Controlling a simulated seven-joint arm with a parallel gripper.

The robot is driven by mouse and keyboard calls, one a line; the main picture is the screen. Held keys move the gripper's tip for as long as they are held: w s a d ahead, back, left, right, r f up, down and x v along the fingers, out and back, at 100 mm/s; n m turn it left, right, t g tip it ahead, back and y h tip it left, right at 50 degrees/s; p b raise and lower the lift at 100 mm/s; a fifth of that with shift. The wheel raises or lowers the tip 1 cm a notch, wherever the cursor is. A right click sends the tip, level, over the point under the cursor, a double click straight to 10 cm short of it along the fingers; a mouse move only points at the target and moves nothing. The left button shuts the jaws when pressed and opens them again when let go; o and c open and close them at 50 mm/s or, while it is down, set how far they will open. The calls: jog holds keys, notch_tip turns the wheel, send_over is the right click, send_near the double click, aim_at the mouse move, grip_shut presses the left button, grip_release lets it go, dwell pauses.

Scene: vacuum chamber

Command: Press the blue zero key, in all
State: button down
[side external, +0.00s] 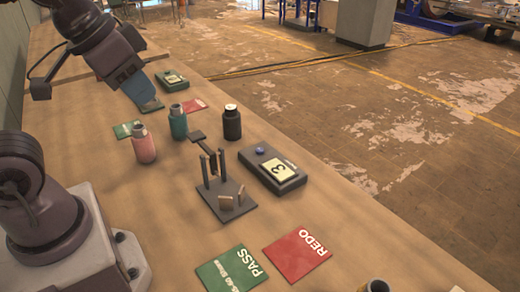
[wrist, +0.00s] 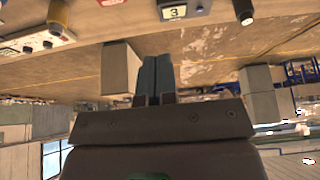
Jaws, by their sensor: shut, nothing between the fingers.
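A dark box (side external: 290,185) with a display reading 3 lies right of the middle of the table. A small blue key (side external: 260,150) sits on its top, at the end left of the display. In the wrist view, the box and its 3 display (wrist: 172,12) show at the top edge, with the blue key (wrist: 199,8) beside the display. My gripper (side external: 150,106) is at the far left part of the table, well away from this box. Its blue-grey fingers (wrist: 155,62) are shut together and empty. Nothing hides the blue key in the side view.
Pink (side external: 144,149), teal (side external: 178,124) and black (side external: 232,126) bottles stand between. A post stand (side external: 226,199) is left of the 3 box. Green PASS (side external: 232,270) and red REDO (side external: 297,255) cards lie nearer.

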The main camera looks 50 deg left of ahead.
notch_tip(320, 180, down, 4)
jog(key=w+a+g, duration=0.2)
jog(key=w, duration=0.1)
jog(key=n+t+y, duration=0.2)
jog(key=n+t, duration=0.4)
jog(key=n, duration=0.5)
send_over(258, 149)
notch_tip(258, 149, down, 16)
jog(key=shift+f, duration=4.35)
jog(key=shift+s+f, duration=0.1)
jog(key=shift+f, duration=0.05)
